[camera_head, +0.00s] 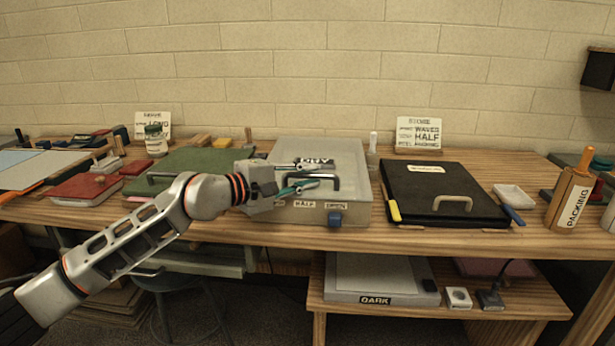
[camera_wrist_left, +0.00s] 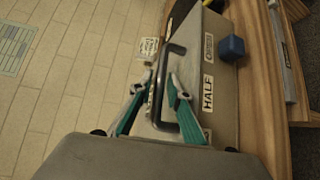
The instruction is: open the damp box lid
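The damp box appears to be the grey box (camera_head: 350,160) in the middle of the table, its lid closed. The lid's lettering is partly hidden by my gripper. A dark bar handle (camera_head: 333,182) stands on the lid; it also shows in the left wrist view (camera_wrist_left: 184,124). My left gripper (camera_head: 308,184) is over the lid at the handle. Its teal fingers are apart, and in the left wrist view (camera_wrist_left: 160,82) the handle bar shows between them. I cannot tell whether they touch it. My right gripper is not in view.
A blue knob (camera_head: 334,218) sits on the box front by the "HALF" and "OPEN" labels. A black case (camera_head: 430,185) lies to the right, a green board (camera_head: 205,160) to the left. A white bottle (camera_head: 373,143) and sign (camera_head: 418,132) stand behind.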

